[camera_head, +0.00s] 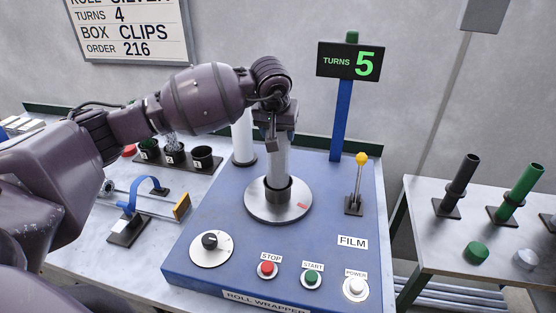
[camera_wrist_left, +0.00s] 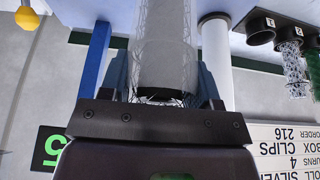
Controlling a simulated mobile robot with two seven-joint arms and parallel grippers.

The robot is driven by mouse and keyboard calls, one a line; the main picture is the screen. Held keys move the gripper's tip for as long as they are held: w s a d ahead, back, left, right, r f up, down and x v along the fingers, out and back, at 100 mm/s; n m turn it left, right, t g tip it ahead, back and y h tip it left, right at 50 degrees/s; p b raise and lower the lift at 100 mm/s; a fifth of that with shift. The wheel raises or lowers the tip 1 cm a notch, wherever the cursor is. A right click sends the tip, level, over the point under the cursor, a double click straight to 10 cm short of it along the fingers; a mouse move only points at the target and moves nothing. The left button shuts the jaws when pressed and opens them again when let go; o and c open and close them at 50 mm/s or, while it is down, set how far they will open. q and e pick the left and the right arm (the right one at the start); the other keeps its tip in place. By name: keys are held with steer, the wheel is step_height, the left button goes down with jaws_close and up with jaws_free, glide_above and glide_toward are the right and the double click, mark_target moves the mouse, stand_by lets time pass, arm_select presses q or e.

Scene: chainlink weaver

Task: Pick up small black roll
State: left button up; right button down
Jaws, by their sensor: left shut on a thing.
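My left gripper (camera_head: 276,125) is above the turntable (camera_head: 262,211) of the blue roll wrapper. It is shut on a pale, translucent-looking roll (camera_head: 277,162) with mesh on it. The roll stands upright, its lower end in a dark cup (camera_head: 278,190) at the turntable's centre. In the left wrist view, the roll (camera_wrist_left: 165,45) lies between the fingers of my left gripper (camera_wrist_left: 162,80), and a black end (camera_wrist_left: 160,97) shows near the palm. A black tube (camera_head: 462,174) stands on the right table; I cannot tell whether either is the small black roll. My right gripper is out of view.
A white film column (camera_head: 243,137) stands close behind the roll. A blue post with the "TURNS 5" display (camera_head: 350,62) and a yellow-knobbed lever (camera_head: 357,185) stand to its right. A rack of numbered cups (camera_head: 170,157) and a blue-handled tool (camera_head: 147,195) are left. A green tube (camera_head: 524,184) stands far right.

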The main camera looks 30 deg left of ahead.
arm_select(q)
steer(key=shift+r, duration=0.1)
step_height(320, 180, up, 20)
steer(key=b, duration=0.2)
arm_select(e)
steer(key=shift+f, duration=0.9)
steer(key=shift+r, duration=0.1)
